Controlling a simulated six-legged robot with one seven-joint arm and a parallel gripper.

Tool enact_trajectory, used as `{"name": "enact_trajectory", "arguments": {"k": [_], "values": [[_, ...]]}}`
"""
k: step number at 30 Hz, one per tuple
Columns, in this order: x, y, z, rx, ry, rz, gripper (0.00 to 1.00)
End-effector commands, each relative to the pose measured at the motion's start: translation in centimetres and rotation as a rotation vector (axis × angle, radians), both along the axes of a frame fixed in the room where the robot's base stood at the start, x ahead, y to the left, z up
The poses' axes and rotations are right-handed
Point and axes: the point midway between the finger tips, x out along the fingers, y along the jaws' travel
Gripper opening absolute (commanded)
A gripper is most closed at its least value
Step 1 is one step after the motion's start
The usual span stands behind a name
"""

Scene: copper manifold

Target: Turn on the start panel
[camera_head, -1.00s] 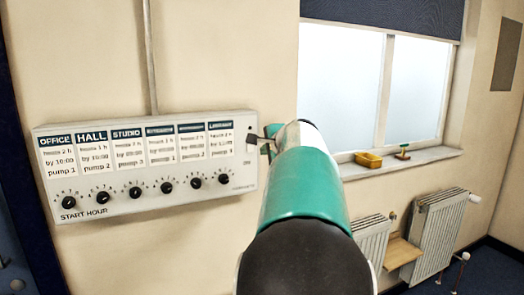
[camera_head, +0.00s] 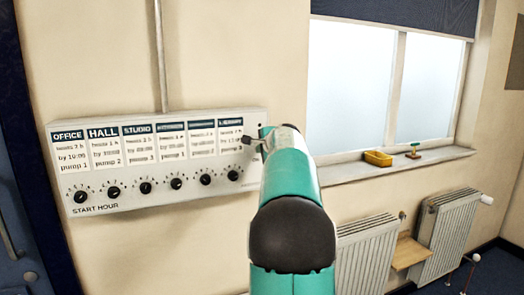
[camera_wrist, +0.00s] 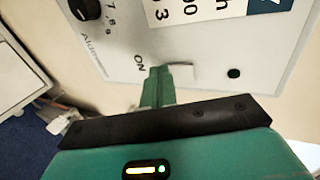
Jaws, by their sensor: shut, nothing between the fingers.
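The start panel (camera_head: 150,200) is a long white box on the wall, with a row of printed cards above several black knobs. My gripper (camera_head: 257,138) is at its right end and covers part of it. In the wrist view my gripper (camera_wrist: 158,73) is shut and empty, its green fingers pointing at the panel face (camera_wrist: 205,50). The fingertips are right beside a small pale switch (camera_wrist: 182,72), near the word ON; whether they touch it I cannot tell. A small dark green round spot (camera_wrist: 234,73), seemingly unlit, is beyond the switch.
A conduit (camera_head: 159,60) runs up the wall from the panel. A dark blue door (camera_head: 18,215) is at the left.

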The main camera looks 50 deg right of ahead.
Motion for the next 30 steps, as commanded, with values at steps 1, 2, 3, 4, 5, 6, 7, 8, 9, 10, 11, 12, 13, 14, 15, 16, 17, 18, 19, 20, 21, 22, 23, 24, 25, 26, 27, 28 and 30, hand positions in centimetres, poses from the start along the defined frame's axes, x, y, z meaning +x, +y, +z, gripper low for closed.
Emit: {"name": "enact_trajectory", "arguments": {"k": [1, 2, 3, 4, 5, 6, 7, 8, 9, 10, 11, 12, 13, 14, 15, 16, 17, 18, 19, 20, 21, 22, 23, 24, 25, 26, 27, 28, 30], "values": [[0.0, 0.0, 0.0, 0.0, 0.0, 0.0, 0.0], [0.0, 0.0, 0.0, 0.0, 0.0, 0.0, 0.0], [0.1, 0.0, -0.1, 0.0, 0.0, 0.0, 0.0], [0.2, -0.1, -0.1, 0.0, 0.0, 0.001, 0.0], [0.4, -0.2, -0.2, 0.0, 0.0, 0.001, 0.0], [0.7, -0.3, -0.4, 0.0, 0.0, 0.001, 0.0], [0.5, -0.3, -0.2, -0.001, -0.001, 0.001, 0.0], [0.5, -0.3, -0.2, 0.0, -0.001, 0.001, 0.0], [0.5, -0.3, -0.2, 0.0, -0.001, 0.001, 0.0], [0.5, -0.3, -0.3, 0.0, -0.001, 0.001, 0.0], [0.5, -0.3, -0.3, 0.0, -0.001, 0.001, 0.0], [0.5, -0.3, -0.3, 0.0, -0.001, 0.001, 0.0], [0.5, -0.3, -0.3, 0.0, -0.001, 0.001, 0.0], [0.5, -0.3, -0.2, 0.0, -0.001, 0.001, 0.0], [0.5, -0.3, -0.2, 0.0, -0.001, 0.001, 0.0], [0.5, -0.3, -0.1, 0.0, -0.001, 0.001, 0.0], [0.6, -0.3, 0.0, 0.001, -0.002, 0.001, 0.0], [0.6, -0.3, 0.2, 0.001, -0.002, 0.001, 0.0], [0.5, -0.3, 0.3, -0.001, -0.002, 0.001, 0.0], [0.5, -0.3, 0.5, -0.002, -0.003, 0.0, 0.0], [0.5, -0.3, 0.7, -0.003, -0.003, 0.0, 0.0], [0.5, -0.3, 0.9, -0.003, -0.003, -0.001, 0.0], [0.5, -0.3, 1.1, -0.004, -0.004, -0.001, 0.0], [0.5, -0.3, 1.4, -0.005, -0.005, -0.001, 0.0], [0.5, -0.3, 1.6, -0.006, -0.007, -0.001, 0.0], [0.5, -0.3, 1.7, -0.007, -0.009, -0.001, 0.0], [0.5, -0.3, 1.9, -0.008, -0.009, -0.002, 0.0], [0.5, -0.3, 1.9, -0.008, -0.01, -0.002, 0.0], [0.5, -0.2, 2.0, -0.008, -0.012, -0.002, 0.0]]}}
